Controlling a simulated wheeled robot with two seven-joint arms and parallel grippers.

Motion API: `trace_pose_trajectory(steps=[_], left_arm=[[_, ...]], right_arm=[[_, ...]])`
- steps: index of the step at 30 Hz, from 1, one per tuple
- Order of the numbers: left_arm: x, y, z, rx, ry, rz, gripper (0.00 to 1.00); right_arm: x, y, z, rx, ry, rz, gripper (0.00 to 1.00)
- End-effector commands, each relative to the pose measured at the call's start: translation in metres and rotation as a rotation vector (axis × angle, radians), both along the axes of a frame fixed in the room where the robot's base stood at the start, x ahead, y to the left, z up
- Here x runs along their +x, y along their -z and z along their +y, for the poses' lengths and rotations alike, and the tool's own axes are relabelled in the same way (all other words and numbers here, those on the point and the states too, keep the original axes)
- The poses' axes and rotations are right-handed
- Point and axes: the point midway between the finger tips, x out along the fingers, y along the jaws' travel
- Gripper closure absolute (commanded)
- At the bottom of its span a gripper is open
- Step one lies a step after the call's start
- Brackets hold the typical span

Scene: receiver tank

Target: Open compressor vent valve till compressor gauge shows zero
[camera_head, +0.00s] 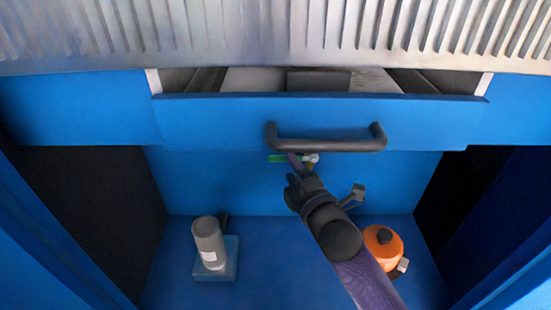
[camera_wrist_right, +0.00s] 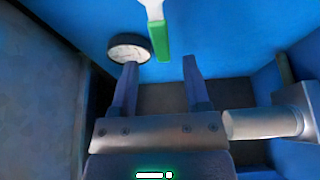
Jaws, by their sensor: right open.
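The green-handled vent valve (camera_head: 277,158) sits on the blue back panel below the drawer handle. In the right wrist view its green lever (camera_wrist_right: 161,40) hangs from a pale fitting. A round white-faced gauge with a dark rim (camera_wrist_right: 129,51) is left of the lever; its reading is too small to tell. My right gripper (camera_head: 298,163) is just below the drawer handle, at the valve. In the right wrist view its open fingers (camera_wrist_right: 160,62) point toward the panel, with the lever's lower end appearing between their tips. Contact cannot be told. My left gripper is not in view.
A blue drawer (camera_head: 220,120) with a black handle (camera_head: 325,144) is partly open above my right arm. An orange tank (camera_head: 383,246) stands at lower right, and a grey cylinder (camera_head: 209,240) on a blue base at lower left. Blue side walls bound the recess.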

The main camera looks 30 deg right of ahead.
Motion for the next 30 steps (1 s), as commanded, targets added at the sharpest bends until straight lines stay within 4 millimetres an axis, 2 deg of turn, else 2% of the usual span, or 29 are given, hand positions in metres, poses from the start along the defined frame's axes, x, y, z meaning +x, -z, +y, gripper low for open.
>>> trace_pose_trajectory(steps=[3, 7, 17, 26, 30], left_arm=[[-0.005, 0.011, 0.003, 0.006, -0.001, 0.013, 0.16], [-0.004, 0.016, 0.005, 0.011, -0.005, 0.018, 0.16], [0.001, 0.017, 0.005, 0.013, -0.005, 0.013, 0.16], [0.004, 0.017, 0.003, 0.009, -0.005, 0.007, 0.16], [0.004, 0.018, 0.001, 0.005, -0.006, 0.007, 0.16]], right_arm=[[0.025, 0.004, -0.001, 0.002, -0.001, 0.000, 0.40], [0.041, 0.003, -0.002, 0.003, -0.001, 0.002, 0.40], [0.048, 0.001, -0.002, 0.003, -0.002, 0.003, 0.40], [0.047, 0.001, -0.002, 0.003, -0.001, 0.003, 1.00], [0.047, 0.002, -0.002, 0.003, -0.001, 0.004, 1.00]])
